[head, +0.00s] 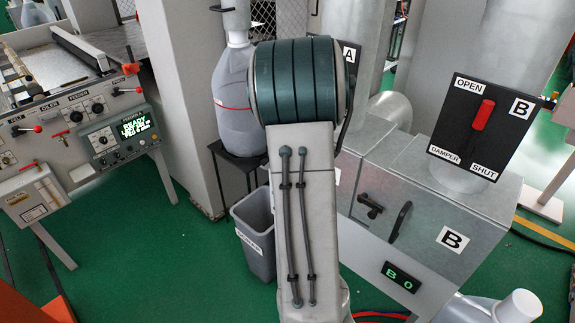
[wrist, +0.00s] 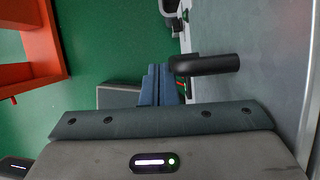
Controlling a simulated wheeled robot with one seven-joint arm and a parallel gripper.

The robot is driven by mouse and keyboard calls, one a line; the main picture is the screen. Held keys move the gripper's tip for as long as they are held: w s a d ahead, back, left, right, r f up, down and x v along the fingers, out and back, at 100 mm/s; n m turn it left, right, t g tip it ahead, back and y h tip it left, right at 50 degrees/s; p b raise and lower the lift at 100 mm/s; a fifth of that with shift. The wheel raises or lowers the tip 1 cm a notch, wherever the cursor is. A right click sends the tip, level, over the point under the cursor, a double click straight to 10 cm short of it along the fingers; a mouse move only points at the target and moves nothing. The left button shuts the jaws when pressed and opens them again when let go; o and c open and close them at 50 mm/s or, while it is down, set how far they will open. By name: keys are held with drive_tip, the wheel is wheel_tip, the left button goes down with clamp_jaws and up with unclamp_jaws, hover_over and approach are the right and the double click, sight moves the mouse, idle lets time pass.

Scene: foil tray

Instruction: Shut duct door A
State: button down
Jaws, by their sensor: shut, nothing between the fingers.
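In the head view the sign marked A (head: 348,54) shows only partly beside my arm. Duct door A is mostly hidden behind my arm there, so I cannot tell from that view how far open it is. My gripper (wrist: 158,72) shows in the wrist view with its blue fingers together and nothing between them. A black bar handle (wrist: 207,64) is close to the right of the fingertips, in front of a grey metal panel (wrist: 252,25). I cannot tell whether the fingers touch it. My gripper is hidden in the head view.
Door B (head: 420,210), with a black latch and handle, is on the right below the damper board B (head: 482,125). A grey bin (head: 257,235) stands left of my arm, near a large bottle (head: 233,100). A control machine (head: 75,130) is at left. Green floor (head: 130,240) is clear between.

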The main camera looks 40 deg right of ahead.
wheel_tip(320, 180, up, 9)
drive_tip(key=s+a+p, duration=0.1)
drive_tip(key=s+a, duration=0.2)
drive_tip(key=s+a+n+b, duration=0.2)
drive_tip(key=s+a+n, duration=0.2)
drive_tip(key=a+n, duration=0.4)
drive_tip(key=s+a+n+b, duration=0.2)
drive_tip(key=s+a+n, duration=0.1)
drive_tip(key=a+n, duration=0.5)
drive_tip(key=s+a+f+n+b, duration=0.1)
drive_tip(key=s+a+n, duration=0.2)
drive_tip(key=n, duration=0.6)
drive_tip(key=s+a+f+n+b, duration=0.1)
drive_tip(key=s+a+n, duration=0.3)
drive_tip(key=s+n, duration=0.4)
drive_tip(key=shift+s+a+f+n+g+h, duration=0.2)
drive_tip(key=shift+f+n+g+h, duration=0.15)
drive_tip(key=shift+n, duration=0.25)
